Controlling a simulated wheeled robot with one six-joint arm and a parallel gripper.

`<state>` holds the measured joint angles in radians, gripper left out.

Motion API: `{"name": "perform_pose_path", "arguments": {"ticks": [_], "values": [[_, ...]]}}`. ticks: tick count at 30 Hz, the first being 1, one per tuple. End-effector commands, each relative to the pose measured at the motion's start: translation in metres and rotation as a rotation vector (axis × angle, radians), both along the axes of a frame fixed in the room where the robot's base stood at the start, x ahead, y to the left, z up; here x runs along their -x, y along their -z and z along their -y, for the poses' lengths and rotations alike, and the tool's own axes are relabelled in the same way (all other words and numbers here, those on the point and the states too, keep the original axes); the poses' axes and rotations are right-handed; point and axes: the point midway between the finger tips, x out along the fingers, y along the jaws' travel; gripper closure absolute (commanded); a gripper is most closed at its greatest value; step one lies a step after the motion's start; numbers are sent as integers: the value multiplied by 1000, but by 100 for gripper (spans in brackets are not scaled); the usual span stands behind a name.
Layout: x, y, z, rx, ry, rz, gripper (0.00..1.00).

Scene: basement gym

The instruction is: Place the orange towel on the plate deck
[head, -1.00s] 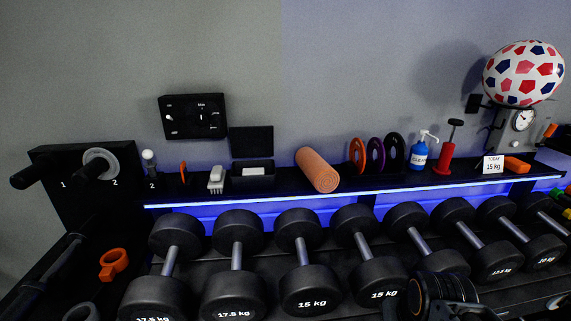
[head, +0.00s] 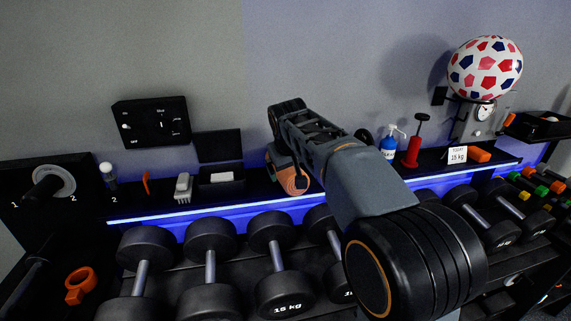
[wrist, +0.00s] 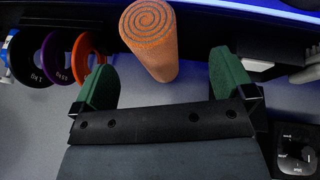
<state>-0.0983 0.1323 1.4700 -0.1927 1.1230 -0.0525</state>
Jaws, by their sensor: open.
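The orange towel (head: 292,181) is rolled up and lies on the black wall shelf, partly hidden behind my arm in the head view. In the wrist view the towel (wrist: 150,45) shows its spiral end between and just beyond the green finger pads. My gripper (wrist: 164,72) is open and empty, its fingers on either side of the towel with visible gaps. In the head view my gripper (head: 284,135) is over the towel. Small upright orange, purple and black plates (wrist: 57,57) stand beside the towel. I cannot tell which surface is the plate deck.
Dumbbells (head: 276,270) fill the rack below.

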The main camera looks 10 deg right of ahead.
Motion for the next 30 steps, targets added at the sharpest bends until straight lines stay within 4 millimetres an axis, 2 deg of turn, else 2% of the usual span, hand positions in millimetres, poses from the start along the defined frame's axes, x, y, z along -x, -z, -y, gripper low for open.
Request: {"name": "perform_pose_path", "arguments": {"ticks": [1,6,12,16,24,30], "values": [[-16,-11,-3,12,-7,9,0],[-52,-30,-7,49,-19,34,0],[-73,-38,-8,71,-23,51,0],[-83,-27,-6,76,-23,53,0],[-106,13,3,77,-22,54,0],[-115,30,7,76,-23,56,0]]}}
